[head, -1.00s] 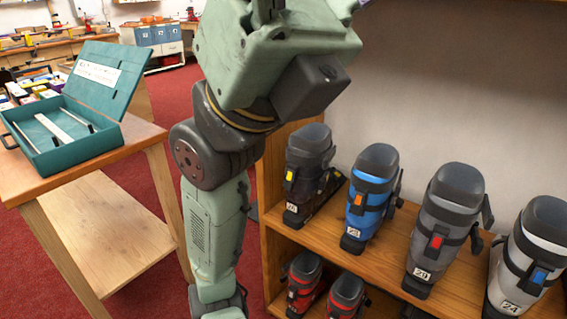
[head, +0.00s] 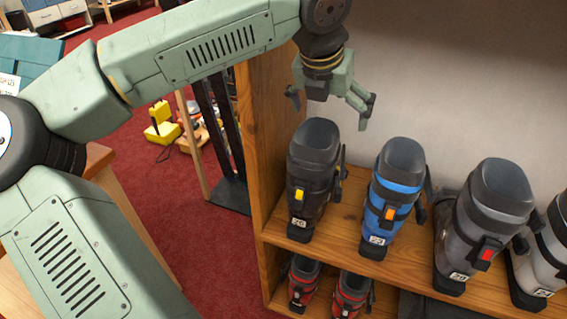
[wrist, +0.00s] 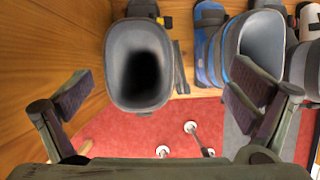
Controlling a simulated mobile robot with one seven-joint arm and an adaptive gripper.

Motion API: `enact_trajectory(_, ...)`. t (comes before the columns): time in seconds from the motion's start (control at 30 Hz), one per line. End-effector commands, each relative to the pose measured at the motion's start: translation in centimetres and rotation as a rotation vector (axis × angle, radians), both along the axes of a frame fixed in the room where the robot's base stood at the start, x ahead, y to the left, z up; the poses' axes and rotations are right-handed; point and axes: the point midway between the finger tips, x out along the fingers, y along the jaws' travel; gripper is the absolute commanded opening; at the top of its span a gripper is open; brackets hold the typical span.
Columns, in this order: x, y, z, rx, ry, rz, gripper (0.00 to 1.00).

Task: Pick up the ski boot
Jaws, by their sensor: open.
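Several ski boots stand upright in a row on the wooden shelf. At the left end is a black boot with a yellow buckle (head: 314,180), tagged 26. Beside it are a blue boot with an orange buckle (head: 393,195), a grey boot with a red buckle (head: 484,225) and a partly cut-off white boot (head: 541,255). My gripper (head: 328,106) is open and empty above the black boot. In the wrist view, the black boot's open cuff (wrist: 139,65) lies between and beyond my spread fingers (wrist: 158,95). The blue boot (wrist: 209,50) is just right of it.
The shelf's wooden side panel (head: 252,160) rises close left of the black boot. Small red boots (head: 351,294) stand on the lower shelf. A wooden table is partly behind my arm. Red floor (head: 215,240) lies open left of the shelf.

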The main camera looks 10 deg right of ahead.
Motion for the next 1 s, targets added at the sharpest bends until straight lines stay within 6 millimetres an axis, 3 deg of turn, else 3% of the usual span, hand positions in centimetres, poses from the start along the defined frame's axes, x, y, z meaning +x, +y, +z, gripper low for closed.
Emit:
enact_trajectory(0.13, 1.1, 1.2, -1.0, 0.06, -0.007, 0.045, 1.0)
enact_trajectory(0.4, 2.3, 0.3, -4.7, 0.059, -0.005, 0.044, 1.0)
enact_trajectory(0.67, 3.0, -0.1, -6.6, 0.057, -0.005, 0.041, 1.0)
enact_trajectory(0.83, 4.0, -0.5, -9.1, 0.055, -0.003, 0.041, 1.0)
enact_trajectory(1.0, 4.4, -0.8, -10.4, 0.057, -0.007, 0.042, 1.0)
